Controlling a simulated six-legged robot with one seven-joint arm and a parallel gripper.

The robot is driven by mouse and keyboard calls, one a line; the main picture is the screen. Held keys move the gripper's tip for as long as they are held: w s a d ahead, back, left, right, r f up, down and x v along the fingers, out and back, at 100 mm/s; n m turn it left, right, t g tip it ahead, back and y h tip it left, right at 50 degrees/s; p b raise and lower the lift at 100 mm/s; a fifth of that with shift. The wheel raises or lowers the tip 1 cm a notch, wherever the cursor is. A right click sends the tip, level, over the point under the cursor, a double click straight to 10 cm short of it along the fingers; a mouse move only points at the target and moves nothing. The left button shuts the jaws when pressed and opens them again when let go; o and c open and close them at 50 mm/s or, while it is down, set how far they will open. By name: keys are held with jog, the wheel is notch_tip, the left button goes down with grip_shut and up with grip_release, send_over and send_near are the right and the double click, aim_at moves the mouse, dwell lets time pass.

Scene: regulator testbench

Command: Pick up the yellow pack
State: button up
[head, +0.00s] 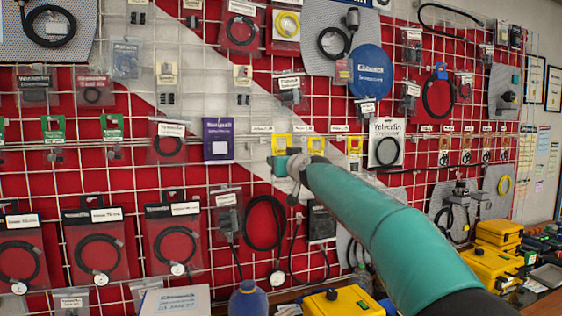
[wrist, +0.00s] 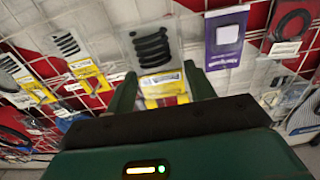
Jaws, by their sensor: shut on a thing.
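The yellow pack (wrist: 163,82) has a yellow card with a label and clear packaging holding black ribbed pieces. In the wrist view it sits between the two green fingers of my gripper (wrist: 160,88), which is shut on it. In the head view my gripper (head: 279,165) is at the wall grid, just below the pack's yellow top (head: 281,143). The lower part of the pack is hidden there by the gripper. A similar yellow pack (head: 316,145) hangs just to its right.
A purple pack (head: 218,139) hangs close by on the left, and it shows right of the fingers in the wrist view (wrist: 226,38). A bagged black cable (head: 387,149) hangs to the right. Yellow cases (head: 493,262) stand on the bench below.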

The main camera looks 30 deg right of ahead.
jog(key=v, duration=0.9)
jog(key=shift+s, duration=0.35)
dwell(0.7)
jog(key=shift+s+a, duration=0.1)
jog(key=shift+a, duration=0.1)
